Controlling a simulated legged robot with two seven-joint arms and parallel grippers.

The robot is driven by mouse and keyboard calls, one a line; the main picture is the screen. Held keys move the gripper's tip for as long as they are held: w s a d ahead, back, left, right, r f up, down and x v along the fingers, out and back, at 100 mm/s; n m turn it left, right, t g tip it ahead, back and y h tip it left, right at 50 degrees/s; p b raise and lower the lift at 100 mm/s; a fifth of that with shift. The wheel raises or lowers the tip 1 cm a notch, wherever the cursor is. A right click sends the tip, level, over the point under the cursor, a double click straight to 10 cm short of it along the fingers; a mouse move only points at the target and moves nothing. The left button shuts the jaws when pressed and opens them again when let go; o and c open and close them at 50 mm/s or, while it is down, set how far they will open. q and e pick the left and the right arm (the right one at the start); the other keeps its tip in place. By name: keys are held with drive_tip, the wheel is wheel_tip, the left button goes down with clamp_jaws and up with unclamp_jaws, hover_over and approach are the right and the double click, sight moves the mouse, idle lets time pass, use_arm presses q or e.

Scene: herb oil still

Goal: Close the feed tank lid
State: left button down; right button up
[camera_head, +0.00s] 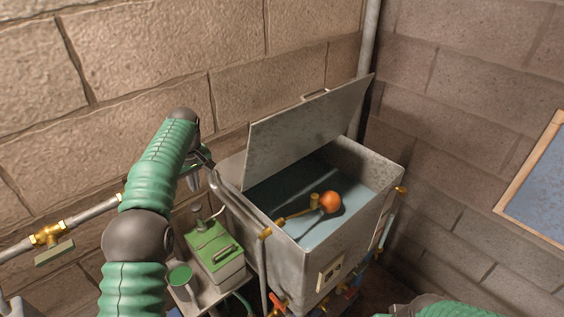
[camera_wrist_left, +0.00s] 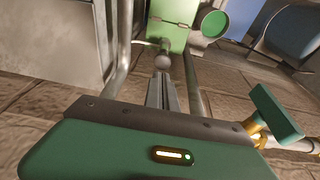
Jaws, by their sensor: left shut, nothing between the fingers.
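The feed tank (camera_head: 290,258) is a grey metal box at the centre of the head view, open at the top with water inside. Its lid (camera_head: 300,125) stands raised at a steep tilt along the wall side, with a small handle (camera_head: 316,96) on its upper edge. My left gripper (camera_head: 201,162) is left of the lid, near the tank's back left corner, apart from the lid and partly hidden by my arm. In the left wrist view its fingers (camera_wrist_left: 163,80) are together and empty. My right gripper is out of view; only part of my right arm shows at bottom right.
An orange float ball (camera_head: 330,202) on a brass arm sits inside the tank. A green-topped box (camera_head: 215,250) and a green-topped cup (camera_head: 180,276) stand left of the tank. A pipe with a brass valve (camera_head: 47,235) runs along the brick wall.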

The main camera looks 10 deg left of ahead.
use_arm(q)
drive_tip(key=d+r+m+t+h, duration=0.3)
drive_tip(key=d+r+m+h, duration=0.1)
drive_tip(key=d+r+h, duration=0.7)
wheel_tip(320, 180, up, 13)
drive_tip(key=a+m+t+h+p, duration=0.1)
drive_tip(key=a+m+t+h, duration=0.1)
drive_tip(key=t+h, duration=0.3)
drive_tip(key=d+p, duration=0.2)
drive_tip(key=d, duration=0.1)
drive_tip(key=w+d+f+p, duration=0.1)
drive_tip(key=d+p, duration=0.2)
drive_tip(key=d, duration=0.1)
drive_tip(key=w+d+p, duration=0.1)
drive_tip(key=d+p, duration=0.2)
drive_tip(key=shift+w+d+f, duration=0.15)
drive_tip(key=shift+d+f, duration=0.15)
drive_tip(key=shift+d, duration=0.1)
drive_tip(key=shift+w+f, duration=0.15)
